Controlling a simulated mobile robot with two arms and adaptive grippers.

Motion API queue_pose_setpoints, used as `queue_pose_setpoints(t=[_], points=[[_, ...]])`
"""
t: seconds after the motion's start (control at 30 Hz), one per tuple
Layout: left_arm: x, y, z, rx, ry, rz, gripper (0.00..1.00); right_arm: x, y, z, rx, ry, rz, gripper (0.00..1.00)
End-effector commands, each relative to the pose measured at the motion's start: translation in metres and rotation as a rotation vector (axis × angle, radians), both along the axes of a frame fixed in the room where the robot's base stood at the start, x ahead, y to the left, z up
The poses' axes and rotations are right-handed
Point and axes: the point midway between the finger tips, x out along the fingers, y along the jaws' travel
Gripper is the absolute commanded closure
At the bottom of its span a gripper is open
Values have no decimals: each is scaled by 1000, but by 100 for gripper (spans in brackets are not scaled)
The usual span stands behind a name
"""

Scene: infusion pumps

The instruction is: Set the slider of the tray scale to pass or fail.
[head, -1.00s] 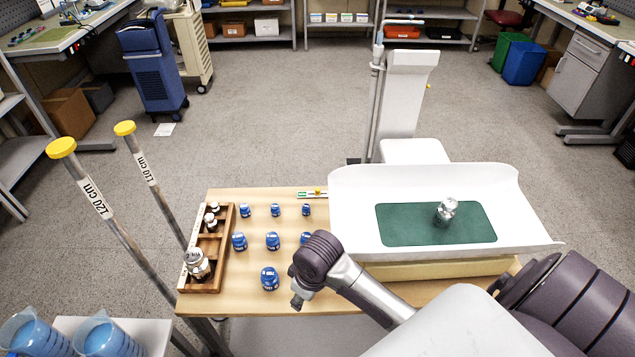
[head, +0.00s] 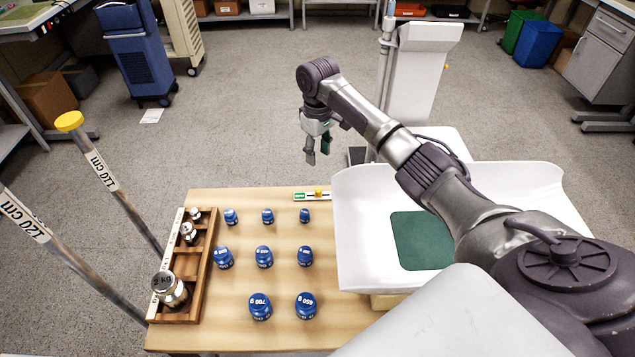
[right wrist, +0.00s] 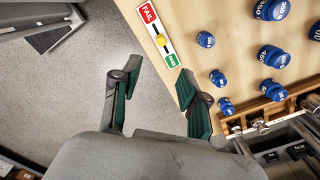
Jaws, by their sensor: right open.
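The slider plate (head: 300,196) lies at the far edge of the wooden table, left of the white scale tray (head: 350,270). In the right wrist view the plate has a red FAIL end (right wrist: 148,13) and a green end (right wrist: 171,61). Its yellow knob (right wrist: 160,40) sits near the middle of the track; it also shows in the head view (head: 318,192). My right gripper (head: 318,155) is open and empty, above and beyond the table's far edge near the slider. In the right wrist view its fingers (right wrist: 158,82) are apart, touching nothing. My left gripper is not in view.
Several blue weights (head: 264,257) stand on the table (head: 235,290). A wooden rack (head: 205,270) with metal weights is at the left. My right arm passes over the tray and its green mat (head: 410,240). A white column (head: 425,75) stands behind.

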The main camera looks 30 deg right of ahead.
Motion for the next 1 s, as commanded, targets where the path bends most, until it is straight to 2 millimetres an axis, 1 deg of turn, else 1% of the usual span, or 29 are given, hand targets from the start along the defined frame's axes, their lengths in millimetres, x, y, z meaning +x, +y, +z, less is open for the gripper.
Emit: queue_pose_setpoints(t=[0.03,0.1,0.17,0.27,0.3,0.4,0.47,0.57,0.6,0.73,0.8,0.87,1.0], points=[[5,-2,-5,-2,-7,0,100,1,-1,-3,1,-1,-3,56],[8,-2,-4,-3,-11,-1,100,1,-2,-5,2,0,-5,56],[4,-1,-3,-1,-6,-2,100,1,-2,-10,2,3,-4,56],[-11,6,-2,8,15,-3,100,0,-2,-25,2,6,-5,56],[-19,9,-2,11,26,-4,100,0,-2,-32,1,4,-4,56],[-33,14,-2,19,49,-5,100,-1,-1,-54,2,5,-5,56],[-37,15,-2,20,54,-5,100,-1,-1,-68,3,5,-5,56],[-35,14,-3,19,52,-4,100,-1,-1,-89,2,5,-4,56],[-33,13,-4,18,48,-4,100,0,-1,-97,2,3,-5,56],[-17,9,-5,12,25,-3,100,-1,-1,-119,2,1,-4,56],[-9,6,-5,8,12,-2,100,0,-1,-127,2,1,-4,56],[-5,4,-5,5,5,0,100,0,0,-132,2,0,-4,56],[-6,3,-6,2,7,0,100,0,-1,-138,1,-1,-4,56]])
